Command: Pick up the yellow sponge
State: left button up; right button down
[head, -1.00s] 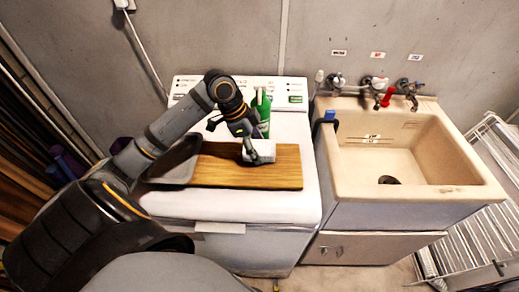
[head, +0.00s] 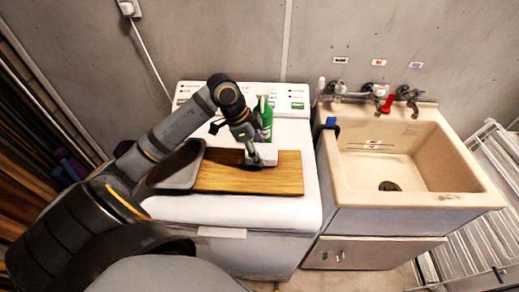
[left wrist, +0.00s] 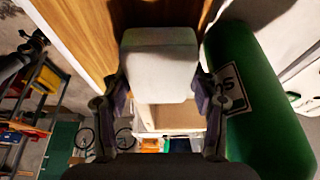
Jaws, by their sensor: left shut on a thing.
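A small pale white block (head: 266,152), sponge-sized, is at the back edge of the wooden board (head: 285,180) in the head view. No yellow sponge shows. My left gripper (head: 254,157) reaches down to the block. In the left wrist view the block (left wrist: 160,60) sits between the two fingers of the left gripper (left wrist: 157,95), which is shut on it. I cannot tell whether the block touches the board. My right gripper is not in view.
A green bottle (head: 264,116) stands close behind the block. A dark grey tray (head: 178,168) is left of the board on the white washer (head: 225,215). A beige sink (head: 455,178) with taps is on the right. A blue clip (head: 330,124) hangs on its left rim.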

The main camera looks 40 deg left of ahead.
pick_arm(q)
jog(key=s+d+p, duration=0.1)
jog(key=s+p, duration=0.1)
jog(key=s, duration=0.1)
jog(key=s+d+p, duration=0.2)
jog(key=s, duration=0.1)
jog(key=s+d+r+p, duration=0.1)
jog(key=s+d+p, duration=0.1)
jog(key=shift+s+d+p, duration=0.1)
jog(key=shift+s+p, duration=0.25)
jog(key=shift+s, duration=0.05)
jog(key=s+d, duration=0.1)
jog(key=s+d+p, duration=0.1)
jog(key=s, duration=0.1)
jog(key=s+d, duration=0.1)
jog(key=s, duration=0.1)
jog(key=shift+d+f, duration=0.2)
jog(key=shift+d, duration=0.05)
jog(key=shift+s+d+f+p, duration=0.15)
jog(key=shift+s+d+p, duration=0.25)
jog(key=shift+s+p, duration=0.4)
jog(key=shift+o, duration=0.4)
